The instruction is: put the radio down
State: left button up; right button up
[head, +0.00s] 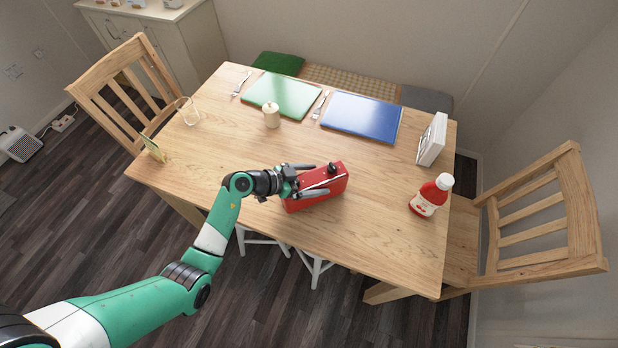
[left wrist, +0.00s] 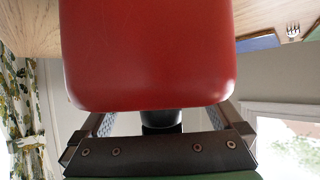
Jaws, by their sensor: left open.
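The red radio (head: 322,191) stands on the wooden table (head: 215,165) near its front edge, with a dark knob and a handle on top. My left gripper (head: 318,180) is at the radio's top, with its open fingers on either side of the handle area. In the left wrist view the radio's red side (left wrist: 148,50) fills the upper middle, in front of the gripper's base. The fingertips are hidden behind the radio there, so contact cannot be told. My right gripper is not in view.
A white box (head: 432,140), a blue board (head: 361,116), a green board (head: 281,96), a candle (head: 272,115) and a glass (head: 187,111) stand farther back. The table's left middle is clear.

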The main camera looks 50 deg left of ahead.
pick_arm(q)
jog(key=shift+s+a+r, duration=0.15)
jog(key=shift+s+r, duration=0.1)
jog(key=shift+r, duration=0.05)
jog(key=p+v, duration=0.3)
jog(key=v, duration=0.7)
jog(key=shift+s+r+p, duration=0.1)
jog(key=shift+s+p, duration=0.1)
jog(key=shift+p, duration=0.15)
jog(key=shift+s+a+r, duration=0.1)
jog(key=shift+s+r, duration=0.05)
jog(key=shift+s, duration=0.25)
